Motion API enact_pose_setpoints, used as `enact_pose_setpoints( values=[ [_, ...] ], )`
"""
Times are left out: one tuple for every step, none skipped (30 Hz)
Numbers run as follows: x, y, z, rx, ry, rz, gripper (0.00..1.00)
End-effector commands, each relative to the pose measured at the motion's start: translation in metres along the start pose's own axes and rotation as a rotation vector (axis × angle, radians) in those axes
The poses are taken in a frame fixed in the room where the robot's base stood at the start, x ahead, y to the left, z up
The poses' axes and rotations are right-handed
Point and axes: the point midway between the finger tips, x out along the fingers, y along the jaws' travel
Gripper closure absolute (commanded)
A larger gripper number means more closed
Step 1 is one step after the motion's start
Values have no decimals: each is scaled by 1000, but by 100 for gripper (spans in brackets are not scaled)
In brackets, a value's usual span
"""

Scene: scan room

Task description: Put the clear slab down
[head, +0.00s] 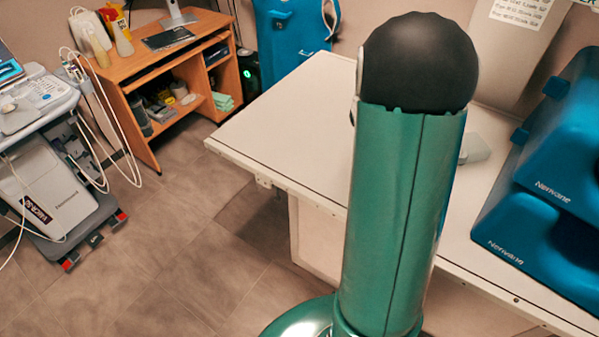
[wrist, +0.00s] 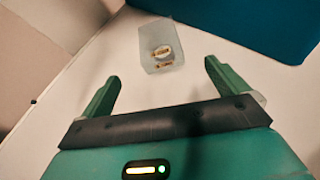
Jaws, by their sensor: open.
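The clear slab (wrist: 158,62) shows in the wrist view as a pale grey see-through block with small tan and white marks in it. It rests on the white table (wrist: 205,60), a little beyond my fingertips. My gripper (wrist: 160,80) is open, with its two green fingers apart and nothing between them. In the head view, my green arm hides my gripper. A small grey piece at the right edge of the arm may be part of the slab, but I cannot tell.
Blue padded blocks marked with lettering (head: 545,215) stand on the right of the table (head: 285,130). A wooden desk (head: 160,75) and a wheeled medical machine (head: 50,190) stand at the left. The table's left part is bare. Open floor (head: 180,250) lies in front.

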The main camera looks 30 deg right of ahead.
Motion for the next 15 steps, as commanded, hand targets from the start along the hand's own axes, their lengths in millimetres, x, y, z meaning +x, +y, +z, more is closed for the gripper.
enact_pose_setpoints(
  values=[
    [-19, -1, 3, 64, 32, 9, 1],
    [-31, -3, 3, 113, 57, 10, 1],
    [-48, -7, 3, 181, 97, 9, 1],
    [-62, -11, 2, 237, 130, 7, 1],
    [-76, -14, 1, 294, 166, 5, 1],
    [-96, -20, 0, 368, 215, 2, 1],
    [-110, -24, -2, 422, 254, -2, 1],
    [-124, -28, -4, 474, 293, -6, 1],
    [-143, -34, -7, 542, 348, -13, 1],
    [-157, -40, -10, 592, 390, -21, 1],
    [-170, -44, -12, 641, 432, -29, 1],
    [-189, -52, -16, 702, 490, -42, 1],
    [-203, -57, -18, 748, 535, -53, 1],
    [-216, -63, -21, 790, 580, -65, 1],
    [-235, -71, -25, 846, 641, -83, 1]
  ],
)
